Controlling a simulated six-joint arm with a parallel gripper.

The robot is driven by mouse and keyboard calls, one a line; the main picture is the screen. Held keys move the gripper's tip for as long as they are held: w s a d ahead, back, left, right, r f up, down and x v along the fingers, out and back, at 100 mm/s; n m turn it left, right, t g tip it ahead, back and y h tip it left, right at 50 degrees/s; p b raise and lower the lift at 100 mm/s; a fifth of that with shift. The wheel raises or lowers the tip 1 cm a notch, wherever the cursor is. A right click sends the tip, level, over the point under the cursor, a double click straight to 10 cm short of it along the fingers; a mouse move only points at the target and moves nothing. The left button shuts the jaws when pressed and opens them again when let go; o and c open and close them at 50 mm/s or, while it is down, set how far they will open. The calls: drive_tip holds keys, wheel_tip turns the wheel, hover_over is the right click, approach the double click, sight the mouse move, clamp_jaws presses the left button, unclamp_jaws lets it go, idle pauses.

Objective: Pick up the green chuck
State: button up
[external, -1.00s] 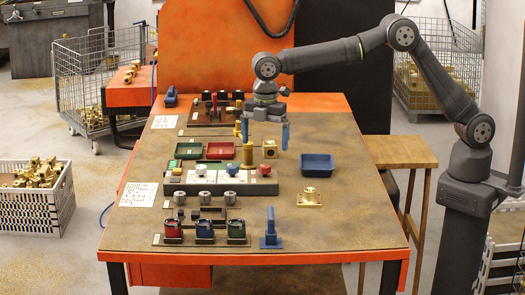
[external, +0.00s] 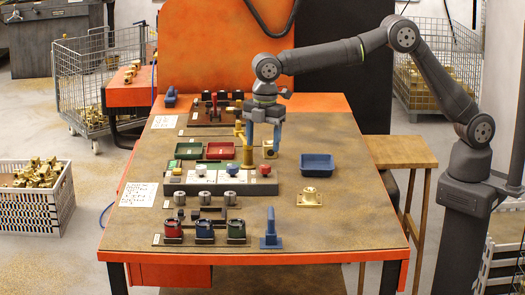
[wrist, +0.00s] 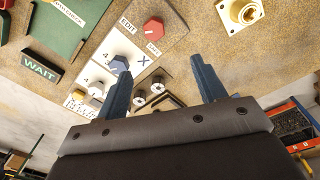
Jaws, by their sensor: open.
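The green chuck (external: 236,230) appears to be the green-rimmed dark cup at the right end of a front row. It stands upright, beside a blue one (external: 205,230) and a red one (external: 173,228). My gripper (external: 263,143) is open and empty, high above the middle of the table and well behind the green chuck. In the wrist view its two blue fingers (wrist: 160,70) are spread apart with nothing between them. I cannot make out the green chuck in that view.
A control panel with knobs (external: 180,189) lies behind the chucks. A blue upright stand (external: 270,232) is right of the green chuck. A brass flange (external: 310,197) and blue tray (external: 317,164) are further right. A brass post (external: 247,153) rises near my gripper. The front right is clear.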

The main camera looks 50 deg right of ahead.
drive_tip(key=s+a+r+m+t+y, duration=0.15)
drive_tip(key=s+a+m, duration=0.25)
drive_tip(key=s+a, duration=0.5)
drive_tip(key=m+y, duration=0.2)
drive_tip(key=m, duration=0.3)
approach(236, 224)
drive_tip(key=f, duration=0.1)
drive_tip(key=a+f, duration=0.2)
drive_tip(key=shift+s+f, duration=0.3)
drive_tip(key=shift+f, duration=0.05)
drive_tip(key=shift+a+x, duration=0.15)
drive_tip(key=shift+x, duration=1.25)
drive_tip(key=shift+a+x, duration=0.15)
drive_tip(key=shift+x, duration=1.2)
drive_tip(key=shift+w+r, duration=0.1)
drive_tip(key=shift+w, duration=0.05)
clamp_jaws()
